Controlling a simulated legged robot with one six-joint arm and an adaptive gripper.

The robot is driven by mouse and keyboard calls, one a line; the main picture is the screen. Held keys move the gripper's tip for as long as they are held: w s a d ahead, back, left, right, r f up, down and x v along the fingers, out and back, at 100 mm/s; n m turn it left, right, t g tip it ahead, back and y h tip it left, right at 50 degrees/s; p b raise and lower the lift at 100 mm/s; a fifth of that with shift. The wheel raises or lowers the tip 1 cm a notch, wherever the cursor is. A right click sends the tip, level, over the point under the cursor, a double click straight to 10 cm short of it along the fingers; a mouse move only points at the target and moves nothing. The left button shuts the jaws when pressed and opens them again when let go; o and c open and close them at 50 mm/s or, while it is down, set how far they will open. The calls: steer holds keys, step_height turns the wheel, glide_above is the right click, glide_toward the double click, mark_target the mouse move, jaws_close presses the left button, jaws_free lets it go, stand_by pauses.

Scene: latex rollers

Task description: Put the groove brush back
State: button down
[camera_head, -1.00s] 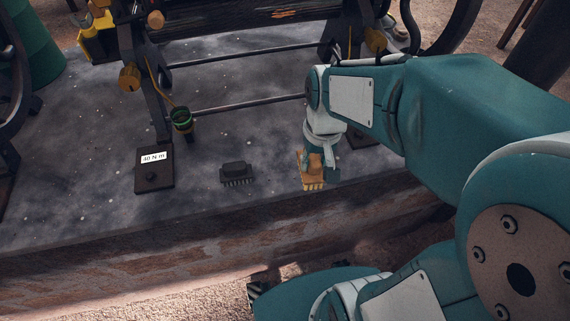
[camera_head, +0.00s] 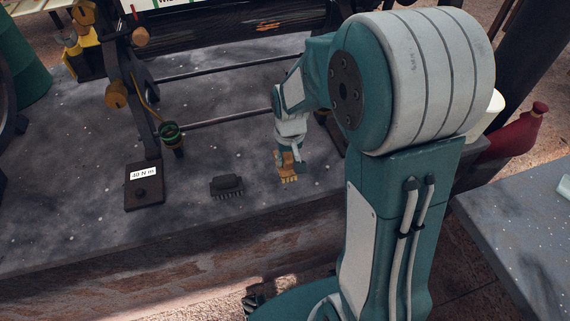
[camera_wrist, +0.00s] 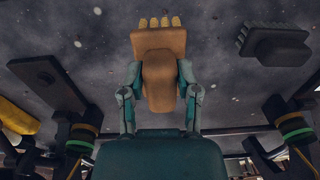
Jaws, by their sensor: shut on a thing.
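A tan brush (camera_head: 288,172) with a row of yellow bristles is held in my gripper (camera_head: 290,157), over the front part of the grey slab. In the wrist view the two fingers of my gripper (camera_wrist: 160,88) are shut on either side of the tan brush's handle (camera_wrist: 160,45), bristles pointing to the top of the picture. A second, dark brush (camera_head: 227,184) lies on the slab to the left of my gripper. It also shows at the upper right of the wrist view (camera_wrist: 275,42). I cannot tell whether the held brush touches the slab.
A dark block labelled "40 N m" (camera_head: 144,188) sits left on the slab (camera_head: 70,215). My arm hides the slab's right part. The slab's front edge is close to the gripper.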

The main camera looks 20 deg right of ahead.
steer(key=shift+w+f, duration=0.8)
steer(key=shift+f, duration=0.15)
steer(key=f, duration=0.3)
steer(key=shift+w+f, duration=0.2)
steer(key=shift+f, duration=0.05)
steer(key=shift+c, duration=1.7)
jaws_free()
